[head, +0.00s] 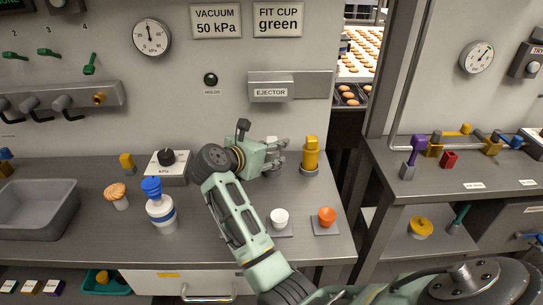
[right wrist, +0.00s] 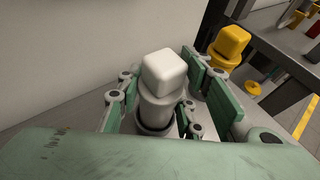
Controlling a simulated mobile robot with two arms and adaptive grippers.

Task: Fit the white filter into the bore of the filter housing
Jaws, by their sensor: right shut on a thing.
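The white filter (right wrist: 164,72) shows in the right wrist view as a rounded white block on a light grey cylindrical body, between my right fingers. In the head view only a small white piece of it (head: 271,139) shows behind the gripper. My right gripper (head: 281,156) is shut on it, low over the back of the bench below the ejector. A grey round part with a dark ring (right wrist: 151,129) lies at the foot of the body, probably the filter housing. The fingers partly hide it, and I cannot tell how deep the filter sits. My left gripper is out of view.
A yellow block-topped part (head: 311,152) stands in a grey base just right of the gripper. White (head: 280,217) and orange (head: 326,216) cups stand at the front. A dial box (head: 167,165) and blue-capped bottle (head: 160,209) stand left. The bench ends at a gap on the right.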

